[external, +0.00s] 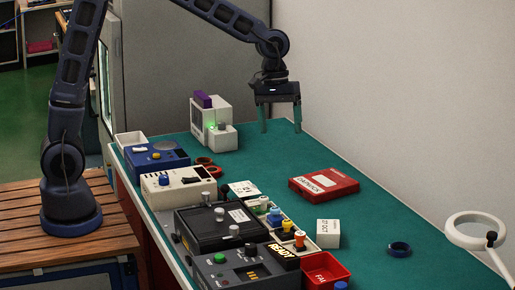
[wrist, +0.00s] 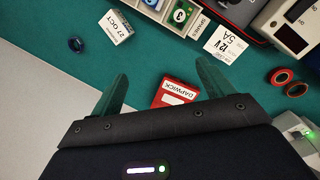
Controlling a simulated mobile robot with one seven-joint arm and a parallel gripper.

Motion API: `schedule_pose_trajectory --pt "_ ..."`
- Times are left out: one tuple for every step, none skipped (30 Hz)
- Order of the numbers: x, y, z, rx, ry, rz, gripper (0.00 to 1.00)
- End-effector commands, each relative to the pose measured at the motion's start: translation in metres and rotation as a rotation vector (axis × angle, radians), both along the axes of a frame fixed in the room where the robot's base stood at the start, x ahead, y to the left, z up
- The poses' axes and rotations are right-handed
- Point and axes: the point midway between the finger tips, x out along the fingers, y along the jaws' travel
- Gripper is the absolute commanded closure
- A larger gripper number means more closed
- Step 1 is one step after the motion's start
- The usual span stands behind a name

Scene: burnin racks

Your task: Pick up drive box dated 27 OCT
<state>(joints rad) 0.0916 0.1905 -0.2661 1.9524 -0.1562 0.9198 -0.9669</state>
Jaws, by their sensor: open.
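The drive box dated 27 OCT (wrist: 115,27) is a small white box with dark print, upper left in the wrist view. In the external view the white box (external: 328,234) stands on the green bench right of the row of small coloured parts. My gripper (external: 282,128) is open and empty, above the far end of the bench, well away from the box. In the wrist view its two fingers (wrist: 160,88) are spread, with the red DAPWICK box (wrist: 176,93) showing beyond them.
A dark blue ring (external: 399,249) lies right of the dated box. A red bin (external: 326,271) stands in front of it. A white lamp ring (external: 477,230) overhangs the right edge.

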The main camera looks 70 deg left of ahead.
Motion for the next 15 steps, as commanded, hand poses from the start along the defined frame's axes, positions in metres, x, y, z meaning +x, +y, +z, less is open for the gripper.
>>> schedule_pose_trajectory --pt "0.009 -0.011 -0.011 -0.010 0.023 0.020 0.20" --pt "0.014 -0.018 -0.017 -0.017 0.035 0.033 0.20" --pt "0.020 -0.026 -0.025 -0.025 0.053 0.054 0.20" --pt "0.025 -0.032 -0.031 -0.031 0.066 0.070 0.20" --pt "0.030 -0.039 -0.037 -0.039 0.079 0.084 0.20" --pt "0.035 -0.047 -0.046 -0.046 0.098 0.105 0.20" --pt "0.040 -0.054 -0.052 -0.053 0.111 0.121 0.20" --pt "0.044 -0.060 -0.058 -0.059 0.125 0.138 0.20" --pt "0.049 -0.068 -0.067 -0.067 0.144 0.158 0.20" --pt "0.053 -0.075 -0.074 -0.072 0.159 0.174 0.20" --pt "0.056 -0.081 -0.080 -0.078 0.173 0.190 0.20" --pt "0.061 -0.089 -0.089 -0.085 0.191 0.211 0.20" --pt "0.064 -0.095 -0.096 -0.090 0.206 0.226 0.20" --pt "0.067 -0.101 -0.102 -0.094 0.218 0.242 0.20" --pt "0.070 -0.108 -0.109 -0.100 0.236 0.260 0.20"
